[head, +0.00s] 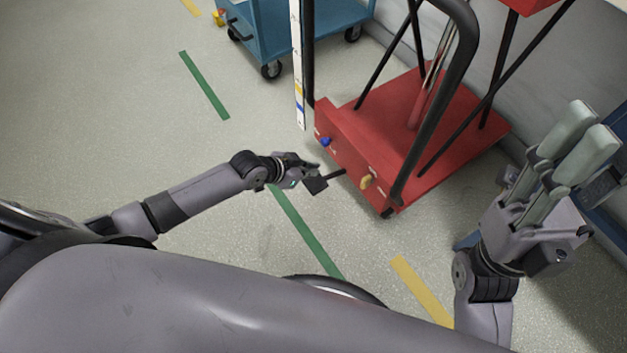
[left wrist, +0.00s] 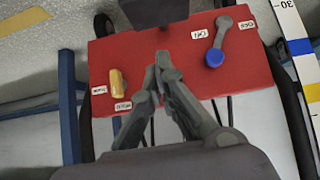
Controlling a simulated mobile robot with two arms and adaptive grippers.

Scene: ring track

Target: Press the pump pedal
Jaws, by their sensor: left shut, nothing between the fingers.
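The red pump cart stands ahead with its front face (head: 340,160) toward me. A black pedal (head: 316,184) on a thin dark bar juts out low from the middle of that face. I take it for the pump pedal; it also shows as a black pad at the top of the left wrist view (left wrist: 155,12). My left gripper (head: 308,168) is shut and empty, close to the pedal; whether they touch I cannot tell. Its fingertips (left wrist: 160,68) point at the red face in the left wrist view. My right gripper (head: 590,125) is raised at the right, empty, its fingers apart.
A yellow piece (left wrist: 118,80) and a blue-tipped lever (left wrist: 216,56) sit on the cart face, on either side of the fingers. A black handle frame (head: 460,60) rises from the cart. A blue trolley (head: 275,30) stands behind left. The floor at left is clear.

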